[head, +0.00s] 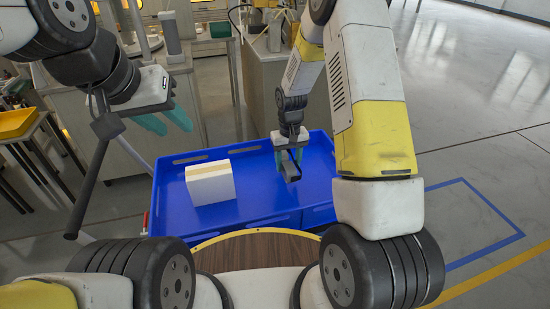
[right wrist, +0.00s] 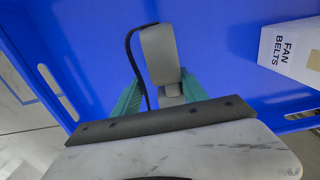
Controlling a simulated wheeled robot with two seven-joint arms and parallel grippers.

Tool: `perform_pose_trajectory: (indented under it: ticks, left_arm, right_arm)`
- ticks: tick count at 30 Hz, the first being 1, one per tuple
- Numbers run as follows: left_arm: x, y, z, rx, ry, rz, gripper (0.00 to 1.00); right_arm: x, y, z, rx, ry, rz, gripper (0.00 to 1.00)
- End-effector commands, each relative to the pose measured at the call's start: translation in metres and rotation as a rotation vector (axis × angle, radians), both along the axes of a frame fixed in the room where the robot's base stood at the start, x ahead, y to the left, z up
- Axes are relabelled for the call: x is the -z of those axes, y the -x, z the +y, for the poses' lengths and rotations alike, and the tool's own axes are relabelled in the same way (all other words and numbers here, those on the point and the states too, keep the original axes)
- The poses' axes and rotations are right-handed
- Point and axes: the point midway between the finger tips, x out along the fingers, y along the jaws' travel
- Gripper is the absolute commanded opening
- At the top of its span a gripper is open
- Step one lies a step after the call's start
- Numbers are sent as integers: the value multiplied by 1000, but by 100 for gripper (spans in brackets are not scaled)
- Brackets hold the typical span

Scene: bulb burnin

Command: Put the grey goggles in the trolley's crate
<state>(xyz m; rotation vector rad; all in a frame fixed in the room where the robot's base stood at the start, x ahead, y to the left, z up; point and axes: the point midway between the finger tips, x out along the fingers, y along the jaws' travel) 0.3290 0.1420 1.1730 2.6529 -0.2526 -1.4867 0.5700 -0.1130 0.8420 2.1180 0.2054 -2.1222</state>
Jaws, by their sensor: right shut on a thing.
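The grey goggles (right wrist: 160,55) with a dark strap are between the teal fingers of my right gripper (right wrist: 162,95) in the right wrist view. In the head view my right gripper (head: 288,158) points down over the right part of the blue crate (head: 255,192), shut on the goggles (head: 291,174). The goggles hang over the crate's inside; I cannot tell whether they touch its floor. My left gripper (head: 173,126) is at the upper left, open and empty, with its teal fingers apart.
A white box (head: 210,186) labelled fan belts stands in the left part of the crate; it also shows in the right wrist view (right wrist: 290,50). The crate floor around the goggles is clear. Benches stand behind, and a yellow tray (head: 16,122) is at the far left.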

Motion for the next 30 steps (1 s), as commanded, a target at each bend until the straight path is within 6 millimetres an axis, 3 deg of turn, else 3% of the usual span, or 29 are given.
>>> perform_pose_trajectory:
  ticks: [12, 23, 24, 27, 30]
  left_arm:
    - [0, 0, 0, 0, 0, 0, 36]
    - [0, 0, 0, 0, 0, 0, 36]
    - [0, 0, 0, 0, 0, 0, 36]
    - [0, 0, 0, 0, 0, 0, 36]
    - [0, 0, 0, 0, 0, 0, 36]
  right_arm:
    - [45, 0, 0, -1, 1, 1, 10]
    - [50, 0, 0, 0, 0, -2, 10]
    - [50, -1, 0, 0, 0, -2, 54]
    - [50, -1, 0, 0, 0, -2, 72]
    - [50, 0, 0, 0, 0, -2, 72]
